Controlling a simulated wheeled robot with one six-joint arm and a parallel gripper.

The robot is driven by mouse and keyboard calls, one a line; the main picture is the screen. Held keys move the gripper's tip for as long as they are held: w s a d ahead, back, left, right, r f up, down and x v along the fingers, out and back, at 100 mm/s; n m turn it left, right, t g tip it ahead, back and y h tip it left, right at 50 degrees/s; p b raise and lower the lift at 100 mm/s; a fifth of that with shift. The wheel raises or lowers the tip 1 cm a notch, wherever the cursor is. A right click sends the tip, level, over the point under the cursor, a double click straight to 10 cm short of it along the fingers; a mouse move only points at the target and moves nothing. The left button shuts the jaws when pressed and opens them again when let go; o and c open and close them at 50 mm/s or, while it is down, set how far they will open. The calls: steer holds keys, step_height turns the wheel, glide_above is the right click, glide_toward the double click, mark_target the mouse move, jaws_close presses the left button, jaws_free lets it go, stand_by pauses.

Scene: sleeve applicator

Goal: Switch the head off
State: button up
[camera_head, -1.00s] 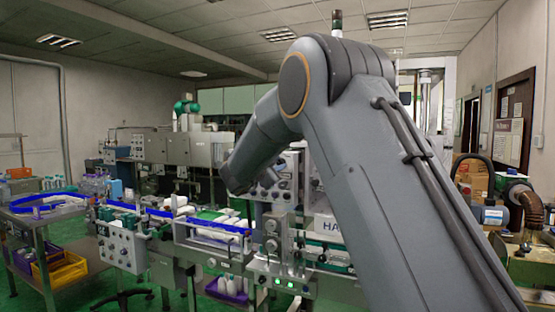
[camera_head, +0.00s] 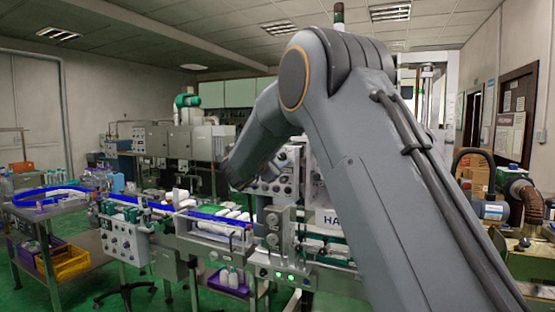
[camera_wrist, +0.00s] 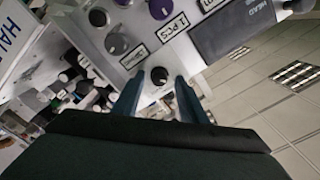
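A pale control panel (camera_wrist: 185,50) fills the upper middle of the wrist view, tilted. A small black knob (camera_wrist: 159,76) sits on it, with a small label beside it that I cannot read. My gripper (camera_wrist: 158,84) is open, its two dark fingers apart, with the knob showing between their tips. I cannot tell whether the fingers touch the knob or the panel. A dark plate at the upper right bears text that seems to include "HEAD" (camera_wrist: 258,12). In the head view the machine's panel (camera_head: 283,178) is partly hidden behind my arm, and my gripper is not clear there.
More dark knobs (camera_wrist: 117,43) and a purple knob (camera_wrist: 160,8) sit close by on the panel. A conveyor line (camera_head: 205,225) with white bottles runs left of my arm. A table with blue rails (camera_head: 50,193) stands at far left. Pipework (camera_head: 524,200) is at right.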

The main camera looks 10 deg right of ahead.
steer(key=b+v, duration=0.2)
steer(key=v, duration=0.5)
steer(key=shift+s+a+b, duration=0.25)
steer(key=shift+s+b, duration=0.05)
steer(key=shift+b, duration=0.05)
